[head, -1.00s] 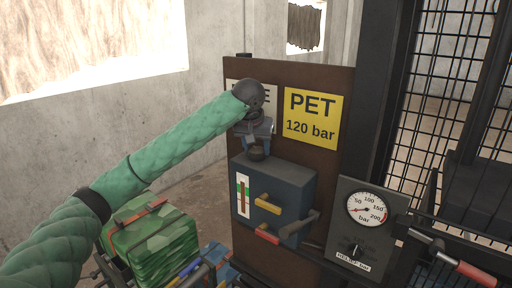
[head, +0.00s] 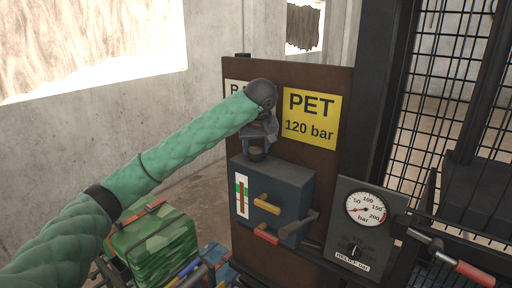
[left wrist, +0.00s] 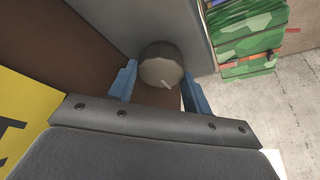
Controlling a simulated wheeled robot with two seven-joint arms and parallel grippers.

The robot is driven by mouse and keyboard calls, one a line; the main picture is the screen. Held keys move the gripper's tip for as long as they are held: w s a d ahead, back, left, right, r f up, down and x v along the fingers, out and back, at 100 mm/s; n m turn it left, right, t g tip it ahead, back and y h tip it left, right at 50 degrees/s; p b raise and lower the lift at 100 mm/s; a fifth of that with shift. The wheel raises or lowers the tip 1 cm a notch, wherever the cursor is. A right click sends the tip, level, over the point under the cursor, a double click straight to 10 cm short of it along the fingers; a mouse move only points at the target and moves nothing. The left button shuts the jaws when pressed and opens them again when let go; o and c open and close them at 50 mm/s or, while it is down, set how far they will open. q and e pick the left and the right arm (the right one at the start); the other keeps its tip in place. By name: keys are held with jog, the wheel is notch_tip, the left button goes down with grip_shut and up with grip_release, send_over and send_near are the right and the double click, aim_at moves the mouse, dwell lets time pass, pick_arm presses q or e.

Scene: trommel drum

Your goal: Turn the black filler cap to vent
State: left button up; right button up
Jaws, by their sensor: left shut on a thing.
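The filler cap (head: 257,154) is a dark round knob on top of the blue-grey tank box (head: 290,185), under the panel's signs. My left gripper (head: 257,149) reaches down over it from above and is shut on it. The gripper hides part of the cap in the head view. My right gripper is not in view.
A brown panel with a yellow PET sign (head: 311,118) stands right behind. A pressure gauge (head: 366,209) is at right. A green camouflage bale (head: 155,240) lies at lower left.

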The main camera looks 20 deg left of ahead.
aim_at(257, 152)
pick_arm(q)
jog(key=shift+r, duration=0.15)
jog(key=o, duration=1)
jog(key=shift+c, duration=0.2)
jog(key=shift+b+v, duration=0.95)
jog(key=shift+v, duration=1.55)
jog(key=shift+b+v, duration=0.35)
jog(key=shift+v, duration=1)
